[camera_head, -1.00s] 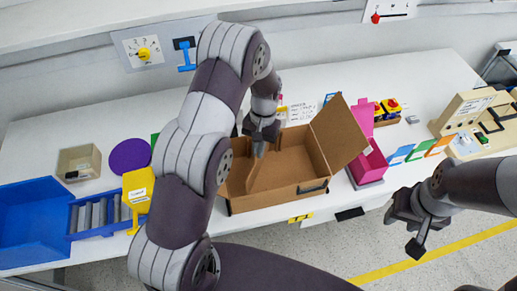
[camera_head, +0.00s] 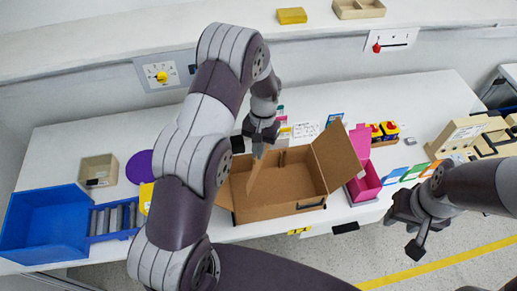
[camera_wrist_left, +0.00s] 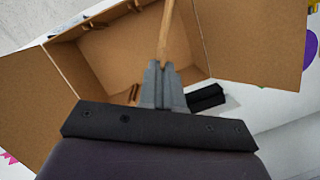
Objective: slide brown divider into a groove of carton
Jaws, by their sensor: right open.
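The open brown carton (camera_head: 285,190) stands on the white table with its flaps spread; it also shows in the left wrist view (camera_wrist_left: 112,58). My left gripper (camera_head: 262,140) is above the carton's back left part, shut on the top of the thin brown divider (camera_head: 261,165). In the left wrist view the divider (camera_wrist_left: 167,30) appears nearly edge-on, running out from the closed fingers (camera_wrist_left: 163,85). Its lower end overlaps the carton's left part; whether it touches a groove is hidden. My right gripper (camera_head: 415,225) is open and empty, right of the carton, off the table's front edge.
A pink box (camera_head: 364,183) stands close to the carton's right side. A blue bin (camera_head: 45,222), a beige box (camera_head: 98,170) and a purple disc (camera_head: 139,167) are on the left. My left arm hides the table just left of the carton.

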